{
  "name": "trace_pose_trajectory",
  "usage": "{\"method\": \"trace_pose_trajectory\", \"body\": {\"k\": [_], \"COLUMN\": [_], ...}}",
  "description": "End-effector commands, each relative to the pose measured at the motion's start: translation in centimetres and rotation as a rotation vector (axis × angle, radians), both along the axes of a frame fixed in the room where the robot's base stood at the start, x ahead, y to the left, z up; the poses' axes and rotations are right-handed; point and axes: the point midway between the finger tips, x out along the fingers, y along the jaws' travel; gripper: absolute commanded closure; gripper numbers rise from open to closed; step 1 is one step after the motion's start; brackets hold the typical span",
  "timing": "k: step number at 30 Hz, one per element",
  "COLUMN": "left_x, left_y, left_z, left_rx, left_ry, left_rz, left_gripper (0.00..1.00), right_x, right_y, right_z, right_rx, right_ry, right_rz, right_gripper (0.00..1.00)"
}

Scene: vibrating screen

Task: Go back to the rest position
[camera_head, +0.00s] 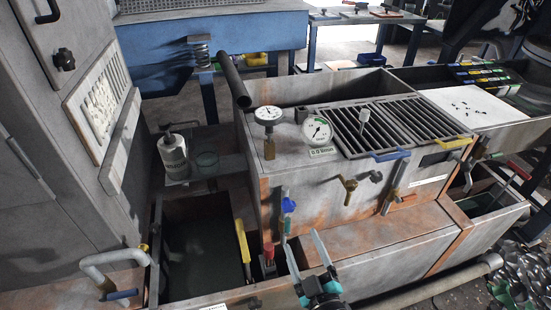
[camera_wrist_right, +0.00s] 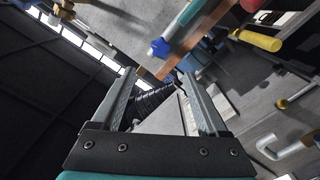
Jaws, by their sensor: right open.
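My right gripper (camera_head: 303,243) shows at the bottom centre of the head view, its two grey fingers pointing up and away, in front of the grey metal machine (camera_head: 400,242). The fingers are apart with nothing between them. In the right wrist view the gripper (camera_wrist_right: 158,76) is also open and empty. A blue-knobbed valve (camera_wrist_right: 160,48) shows beyond the fingertips there, and it stands on the machine front in the head view (camera_head: 288,205). Whether the fingers touch the machine cannot be told. My left gripper is not in view.
An open bin with a yellow handle (camera_head: 241,241) lies left of my right gripper. A bent white pipe (camera_head: 115,258) is at lower left. Two gauges (camera_head: 268,115) stand on the machine top near a slotted grate (camera_head: 385,122). A grey pipe (camera_head: 430,290) runs low at right.

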Motion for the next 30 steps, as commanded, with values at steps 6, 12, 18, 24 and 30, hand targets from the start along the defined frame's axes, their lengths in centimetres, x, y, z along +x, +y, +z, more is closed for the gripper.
{"method": "trace_pose_trajectory", "body": {"k": [6, 12, 18, 24, 30], "left_x": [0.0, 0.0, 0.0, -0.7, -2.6], "left_y": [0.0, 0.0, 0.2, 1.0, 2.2], "left_z": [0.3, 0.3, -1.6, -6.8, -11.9], "left_rx": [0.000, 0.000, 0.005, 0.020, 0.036], "left_ry": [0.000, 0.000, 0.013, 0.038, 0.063], "left_rz": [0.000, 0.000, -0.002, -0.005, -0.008], "left_gripper": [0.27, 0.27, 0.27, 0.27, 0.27], "right_x": [-0.8, -0.8, -1.5, -4.3, -9.1], "right_y": [-0.2, -0.2, -0.7, -2.6, -5.5], "right_z": [0.0, 0.0, -2.5, -9.5, -16.4], "right_rx": [-0.001, -0.001, 0.014, 0.050, 0.084], "right_ry": [-0.001, 0.001, 0.092, 0.353, 0.634], "right_rz": [-0.001, -0.001, -0.008, -0.048, -0.123], "right_gripper": [0.23, 0.23, 0.23, 0.23, 0.23]}}
